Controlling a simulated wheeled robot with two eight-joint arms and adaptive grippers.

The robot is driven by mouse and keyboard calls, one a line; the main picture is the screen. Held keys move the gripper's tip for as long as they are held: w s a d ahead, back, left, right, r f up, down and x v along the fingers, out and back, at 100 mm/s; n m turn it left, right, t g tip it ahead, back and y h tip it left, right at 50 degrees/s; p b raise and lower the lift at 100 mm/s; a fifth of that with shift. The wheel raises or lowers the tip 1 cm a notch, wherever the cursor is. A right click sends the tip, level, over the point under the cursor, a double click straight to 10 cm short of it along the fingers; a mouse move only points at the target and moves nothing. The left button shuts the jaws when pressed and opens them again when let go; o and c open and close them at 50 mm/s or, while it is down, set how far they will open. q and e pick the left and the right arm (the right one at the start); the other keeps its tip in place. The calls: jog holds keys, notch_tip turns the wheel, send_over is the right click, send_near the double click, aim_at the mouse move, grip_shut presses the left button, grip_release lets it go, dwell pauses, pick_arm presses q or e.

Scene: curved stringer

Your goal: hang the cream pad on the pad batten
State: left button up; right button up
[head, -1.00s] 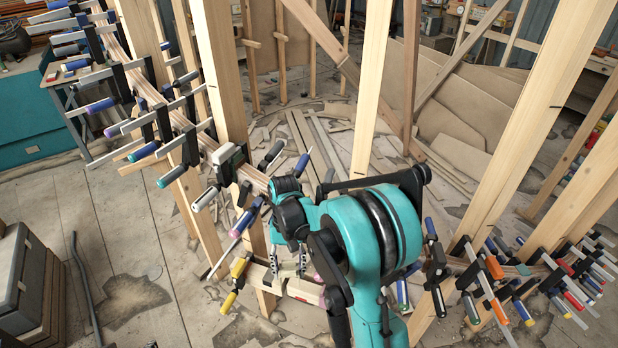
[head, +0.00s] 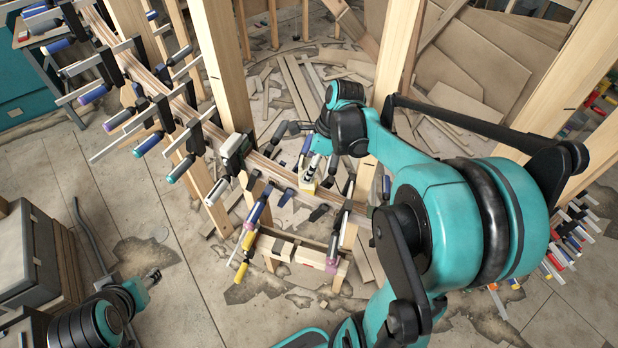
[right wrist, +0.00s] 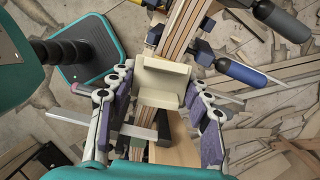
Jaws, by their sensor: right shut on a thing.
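The cream pad (right wrist: 163,82) is a pale block with a raised lip, between the purple-padded fingers of my right gripper (right wrist: 165,90) in the right wrist view. In the head view the right gripper (head: 309,166) is over the curved laminated stringer, with the pad (head: 308,187) partly hidden below it. A low wooden batten with pale blocks (head: 300,251), which looks like the pad batten, stands in front of the stringer, nearer than the gripper and apart from it. My left gripper (head: 151,277) is at the lower left, small and away from the work; its jaws are unclear.
The curved stringer (head: 180,103) carries several bar clamps that stick out on both sides. Upright timber posts (head: 218,65) stand along it. A grey case (head: 32,255) sits at the left. Open floor (head: 190,270) lies between the case and batten.

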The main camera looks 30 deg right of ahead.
jog(key=shift+w+d+r+m, duration=0.2)
jog(key=shift+w+d+m, duration=0.25)
jog(key=shift+m, duration=0.35)
pick_arm(q)
jog(key=shift+w+f, duration=0.1)
jog(key=shift+w, duration=0.4)
pick_arm(e)
jog(key=shift+s, duration=0.1)
pick_arm(q)
jog(key=shift+s, duration=0.15)
pick_arm(e)
jog(key=shift+s+a+r, duration=0.1)
notch_tip(320, 180, down, 5)
jog(key=shift+b, duration=0.4)
notch_tip(320, 180, down, 4)
jog(key=shift+f+b, duration=0.1)
jog(key=shift+b, duration=0.2)
jog(key=shift+f, duration=0.3)
pick_arm(q)
jog(key=shift+f, duration=0.7)
